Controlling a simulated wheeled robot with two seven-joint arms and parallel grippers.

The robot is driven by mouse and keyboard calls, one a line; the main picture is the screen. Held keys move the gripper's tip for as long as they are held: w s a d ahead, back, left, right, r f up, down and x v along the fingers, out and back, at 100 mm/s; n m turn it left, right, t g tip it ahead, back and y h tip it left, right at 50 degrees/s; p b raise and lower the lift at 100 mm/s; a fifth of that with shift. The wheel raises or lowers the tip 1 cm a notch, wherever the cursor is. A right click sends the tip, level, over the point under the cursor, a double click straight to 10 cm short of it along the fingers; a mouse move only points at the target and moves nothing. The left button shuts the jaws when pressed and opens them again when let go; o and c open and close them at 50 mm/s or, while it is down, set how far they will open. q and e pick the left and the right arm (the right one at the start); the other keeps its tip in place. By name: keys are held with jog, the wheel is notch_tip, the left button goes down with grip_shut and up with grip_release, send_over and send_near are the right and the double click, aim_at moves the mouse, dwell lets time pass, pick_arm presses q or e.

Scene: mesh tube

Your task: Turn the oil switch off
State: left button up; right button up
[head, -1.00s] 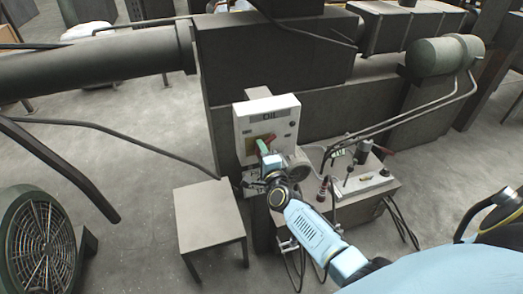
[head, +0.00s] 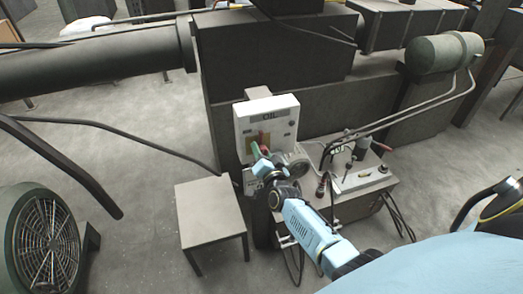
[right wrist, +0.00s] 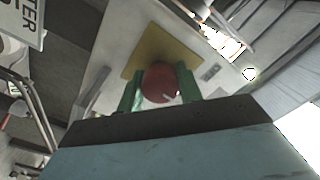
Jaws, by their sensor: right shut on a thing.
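The white oil switch box (head: 282,112), labelled OIL, is fixed upright on the dark machine. It has a yellow plate (head: 288,137) with a red switch handle (head: 263,137) in front. In the right wrist view the red handle (right wrist: 160,83) sits between the green fingertips of my right gripper (right wrist: 159,92), with the yellow plate (right wrist: 148,49) behind it. In the head view my right gripper (head: 260,151) reaches up to the box and is shut on the red handle. My left gripper is not in view.
A small grey table (head: 208,205) stands left of the box. A control unit (head: 362,185) with knobs and levers stands to the right, close to my right arm. A round fan (head: 45,240) is at the lower left. The floor between fan and table is clear.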

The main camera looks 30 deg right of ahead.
jog(key=shift+n, duration=0.5)
jog(key=o, duration=1)
jog(key=shift+s, duration=0.15)
jog(key=v, duration=1.3)
jog(key=shift+a+p, duration=0.15)
jog(key=shift+p, duration=0.2)
jog(key=s+a+f+n+g+y+b, duration=0.1)
jog(key=s+a+f+n+g+b, duration=0.2)
jog(key=f, duration=0.7)
jog(key=s+a+f+n+g+y+b, duration=0.15)
jog(key=s+f, duration=0.35)
jog(key=f, duration=0.5)
jog(key=s+a+f+n+g+y+b, duration=0.25)
jog(key=s+f, duration=0.25)
jog(key=f, duration=0.4)
jog(key=s+f+n+g+b, duration=0.1)
jog(key=s+f+n+g, duration=0.1)
jog(key=s+f, duration=0.4)
jog(key=s+f+n+g+b, duration=0.2)
jog(key=s+f+g, duration=0.2)
jog(key=s, duration=0.8)
jog(key=s+d+f+n+g+h+b, duration=0.1)
jog(key=s+f+g, duration=0.2)
jog(key=s+f, duration=0.6)
jog(key=shift+s+n+g, duration=0.1)
jog(key=shift+n+g, duration=0.2)
jog(key=shift+n, duration=0.1)
